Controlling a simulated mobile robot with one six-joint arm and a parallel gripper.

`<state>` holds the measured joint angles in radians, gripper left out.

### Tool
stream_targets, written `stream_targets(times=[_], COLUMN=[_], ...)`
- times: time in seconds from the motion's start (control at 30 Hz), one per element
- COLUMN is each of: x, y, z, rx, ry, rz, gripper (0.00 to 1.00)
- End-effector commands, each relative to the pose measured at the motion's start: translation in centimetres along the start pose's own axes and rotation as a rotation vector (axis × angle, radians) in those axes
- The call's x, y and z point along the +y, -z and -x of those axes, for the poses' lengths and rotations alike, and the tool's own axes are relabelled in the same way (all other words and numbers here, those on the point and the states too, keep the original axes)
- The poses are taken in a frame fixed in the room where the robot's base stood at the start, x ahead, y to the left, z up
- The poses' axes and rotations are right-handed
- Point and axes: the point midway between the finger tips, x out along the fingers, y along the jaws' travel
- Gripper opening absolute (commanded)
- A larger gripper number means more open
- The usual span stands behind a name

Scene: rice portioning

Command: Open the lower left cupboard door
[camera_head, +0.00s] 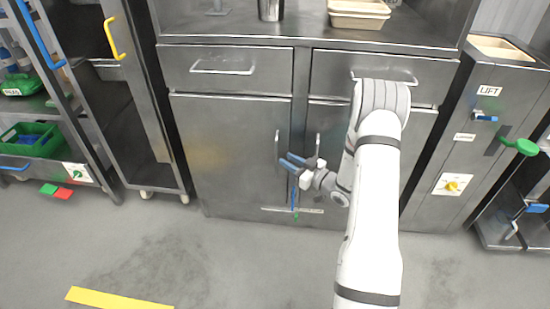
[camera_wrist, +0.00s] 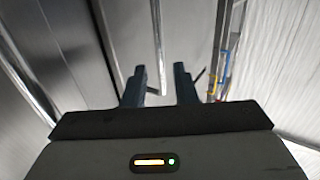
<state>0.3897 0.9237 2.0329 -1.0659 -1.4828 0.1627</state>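The lower left cupboard door (camera_head: 225,150) is a plain steel panel and looks closed. Its upright bar handle (camera_head: 278,150) is near the door's right edge. My gripper (camera_head: 288,162) has blue fingers and is just right of the handle's lower part in the head view.
The right cupboard door (camera_head: 415,165) stands beside it, partly hidden by my arm. Two drawers (camera_head: 225,68) are above. A tall open cabinet door (camera_head: 138,75) is at left; a lift unit (camera_head: 450,150) is at right. The floor (camera_head: 215,260) in front is clear.

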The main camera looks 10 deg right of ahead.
Motion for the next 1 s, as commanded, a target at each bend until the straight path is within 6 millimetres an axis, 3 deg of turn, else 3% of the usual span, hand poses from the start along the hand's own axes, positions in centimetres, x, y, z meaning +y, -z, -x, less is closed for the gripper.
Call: stream_targets(times=[0.2,0.4,0.73,1.0], x=[-0.1,0.0,0.0,0.0], y=[-0.2,-0.1,0.0,0.0], z=[-3.8,-5.8,-6.2,-6.2], rx=[0.0,-0.001,-0.002,-0.002], ry=[0.003,0.0,-0.001,-0.001], rz=[0.003,0.002,0.001,0.001], gripper=[0.26,0.26,0.26,0.04])
